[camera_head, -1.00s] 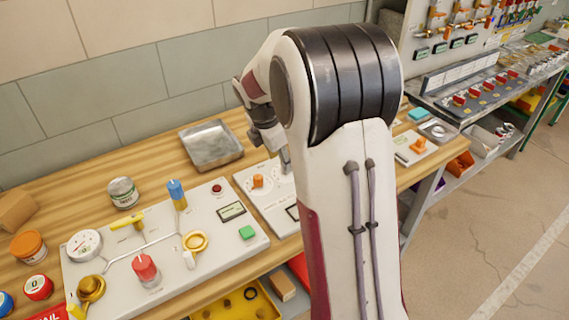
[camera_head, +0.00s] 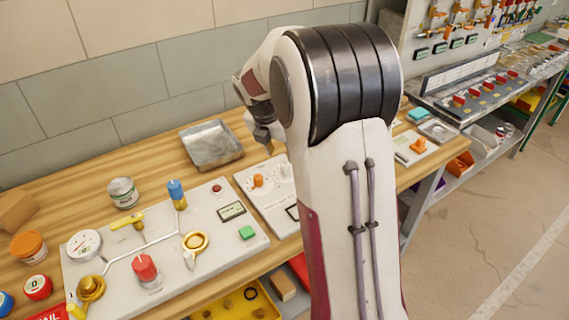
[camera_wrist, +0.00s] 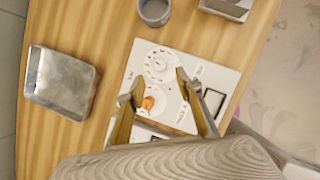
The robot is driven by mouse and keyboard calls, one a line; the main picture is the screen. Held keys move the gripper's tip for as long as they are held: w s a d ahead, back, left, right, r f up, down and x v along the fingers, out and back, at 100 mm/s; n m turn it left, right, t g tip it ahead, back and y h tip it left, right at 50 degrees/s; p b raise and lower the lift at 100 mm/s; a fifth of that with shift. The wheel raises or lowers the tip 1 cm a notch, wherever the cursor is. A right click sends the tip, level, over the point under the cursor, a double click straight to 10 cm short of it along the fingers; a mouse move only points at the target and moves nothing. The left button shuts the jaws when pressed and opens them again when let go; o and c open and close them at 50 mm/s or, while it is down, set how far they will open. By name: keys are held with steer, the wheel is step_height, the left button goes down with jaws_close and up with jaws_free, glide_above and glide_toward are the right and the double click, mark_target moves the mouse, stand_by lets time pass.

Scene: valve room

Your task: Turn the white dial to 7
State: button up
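The white dial (camera_wrist: 160,65) is a round white disc with small marks around it, on a pale panel. The marks are too small to read. In the head view the dial (camera_head: 283,172) shows beside the orange knob (camera_head: 258,181), partly behind my arm. My gripper (camera_wrist: 158,83) is open and empty in the wrist view, its two fingers apart above the panel. The fingertips frame the area between the dial and the orange knob (camera_wrist: 148,103). I see no contact with the dial. In the head view my arm hides most of the gripper.
A metal tray (camera_head: 211,144) lies behind the panel. Left of it stands a valve board (camera_head: 200,262) with coloured handles, and a can (camera_head: 123,193). A grey cup (camera_wrist: 154,10) stands beyond the dial panel in the wrist view. Bare wood lies between tray and panel.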

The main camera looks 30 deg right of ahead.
mark_target(285, 165)
steer(key=shift+x, duration=3.85)
jaws_close()
